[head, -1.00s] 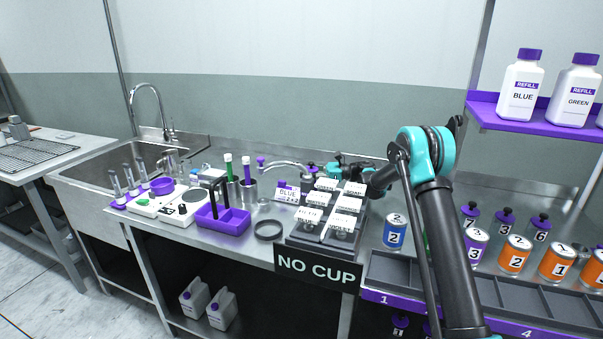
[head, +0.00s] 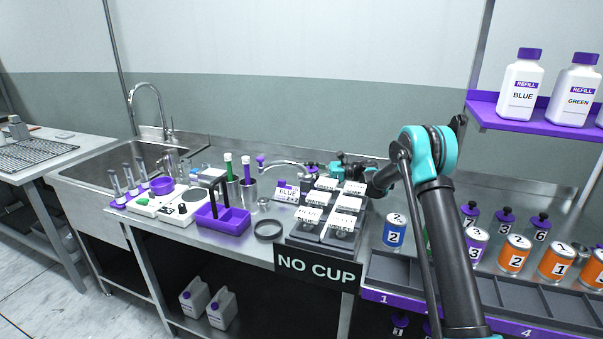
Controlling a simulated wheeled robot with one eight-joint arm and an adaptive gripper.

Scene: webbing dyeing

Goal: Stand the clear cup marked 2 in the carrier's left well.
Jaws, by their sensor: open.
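The purple carrier (head: 236,226) with a dark upright handle stands on the steel bench, left of centre. Its wells look empty from here. My gripper (head: 333,168), teal and black, is open at the back of the bench, behind a dark stepped rack with white label cards. The cards partly hide its fingers. A dark purple knob (head: 312,168) shows close to the left of the fingers; I cannot tell what it tops or whether they touch it. I cannot pick out a clear cup marked 2.
The dark rack (head: 293,236) has a NO CUP sign (head: 317,270) at its front. A dark ring (head: 268,230) lies between carrier and rack. A curved spout (head: 286,165) reaches left of my gripper. A blue can marked 2 (head: 394,231) stands right of the rack.

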